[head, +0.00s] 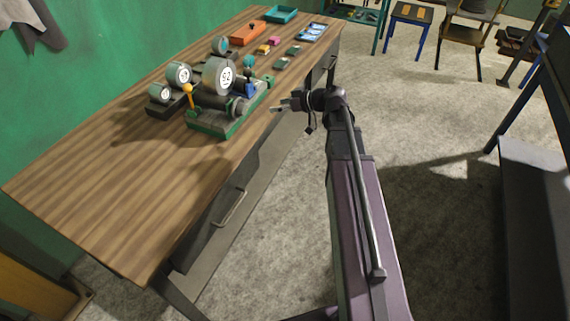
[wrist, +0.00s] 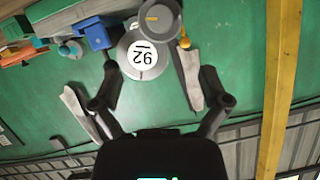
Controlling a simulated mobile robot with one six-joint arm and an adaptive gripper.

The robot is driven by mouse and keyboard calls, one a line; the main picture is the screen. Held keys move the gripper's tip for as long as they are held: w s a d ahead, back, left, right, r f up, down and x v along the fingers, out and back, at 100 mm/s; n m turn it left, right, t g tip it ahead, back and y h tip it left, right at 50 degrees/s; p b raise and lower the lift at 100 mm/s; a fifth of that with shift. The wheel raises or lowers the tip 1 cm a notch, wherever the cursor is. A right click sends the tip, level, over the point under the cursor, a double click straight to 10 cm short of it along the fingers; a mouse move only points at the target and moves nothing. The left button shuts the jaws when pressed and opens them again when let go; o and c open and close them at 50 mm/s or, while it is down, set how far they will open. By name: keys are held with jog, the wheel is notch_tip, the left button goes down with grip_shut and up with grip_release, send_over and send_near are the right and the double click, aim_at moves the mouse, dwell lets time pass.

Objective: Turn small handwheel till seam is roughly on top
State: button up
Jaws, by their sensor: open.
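A fixture with a green base (head: 215,128) stands on the wooden bench. A dark grey small wheel, seemingly the small handwheel (head: 238,107), sits low at its front. My gripper (head: 284,105) is open and empty, right of the fixture, apart from the wheel. Its open fingers (wrist: 158,78) show in the wrist view.
A yellow lever with an orange ball (head: 187,89) stands left of the small wheel, and a blue block (head: 250,90) right of it. Other dials (head: 179,75) stand behind. Small blocks, an orange tray (head: 249,34) and a teal tray (head: 281,15) lie farther back. The bench's near left is clear.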

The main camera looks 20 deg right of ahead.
jog(key=s+a+f+m+g+h+p, duration=0.1)
jog(key=s+f+m+g+h, duration=0.3)
jog(key=s, duration=0.5)
jog(key=s+a+f+m+g+h+p, duration=0.2)
jog(key=s+f+m+g+h, duration=0.1)
jog(key=s+h, duration=0.4)
jog(key=shift+s+a+f+m+g+p, duration=0.15)
jog(key=shift+s+f+m+g+p, duration=0.3)
jog(key=shift+s, duration=1.05)
jog(key=shift+r, duration=0.1)
